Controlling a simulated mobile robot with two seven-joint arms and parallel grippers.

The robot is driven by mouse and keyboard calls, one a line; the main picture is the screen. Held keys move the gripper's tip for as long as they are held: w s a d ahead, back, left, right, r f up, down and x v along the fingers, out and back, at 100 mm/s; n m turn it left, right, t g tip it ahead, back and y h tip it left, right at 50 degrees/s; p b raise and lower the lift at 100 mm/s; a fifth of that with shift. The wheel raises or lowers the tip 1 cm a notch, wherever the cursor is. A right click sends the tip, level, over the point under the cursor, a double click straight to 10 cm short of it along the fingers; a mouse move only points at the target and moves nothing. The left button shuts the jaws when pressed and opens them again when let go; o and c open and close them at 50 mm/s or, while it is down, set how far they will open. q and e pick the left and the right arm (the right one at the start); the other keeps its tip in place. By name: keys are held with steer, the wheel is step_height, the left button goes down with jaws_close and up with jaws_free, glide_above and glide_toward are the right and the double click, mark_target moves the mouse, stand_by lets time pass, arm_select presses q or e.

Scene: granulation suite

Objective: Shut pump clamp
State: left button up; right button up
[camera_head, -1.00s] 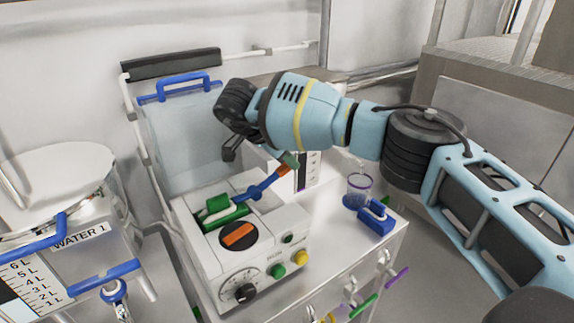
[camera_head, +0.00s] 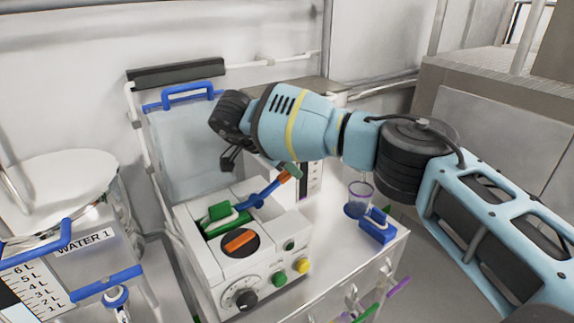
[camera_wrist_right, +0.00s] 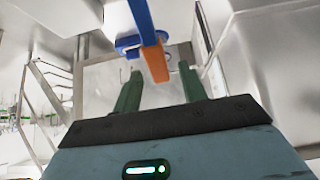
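The white pump (camera_head: 255,245) stands on the bench with a green tube piece (camera_head: 225,218) in its top opening. The pump clamp's blue lever (camera_head: 270,190) rises tilted to the upper right and ends in an orange tip. In the right wrist view, the orange tip (camera_wrist_right: 155,62) lies between the two green fingers of my right gripper (camera_wrist_right: 160,88). Those fingers are apart, with gaps beside the tip. In the head view my right wrist hides most of the gripper; one green fingertip shows by the orange tip. My left gripper is out of view.
A clear cup (camera_head: 359,198) and a blue block (camera_head: 377,226) stand on the bench right of the pump. A translucent container (camera_head: 180,145) with a blue handle stands behind it. The WATER 1 vessel (camera_head: 85,255) is at left. Coloured hooks hang along the bench front.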

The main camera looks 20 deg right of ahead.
mark_target(269, 187)
steer(key=v, duration=0.6)
steer(key=shift+a+r, duration=0.25)
steer(key=shift+a, duration=0.05)
steer(key=shift+s+a+r, duration=0.15)
steer(key=shift+a+r, duration=0.1)
steer(key=shift+r, duration=0.15)
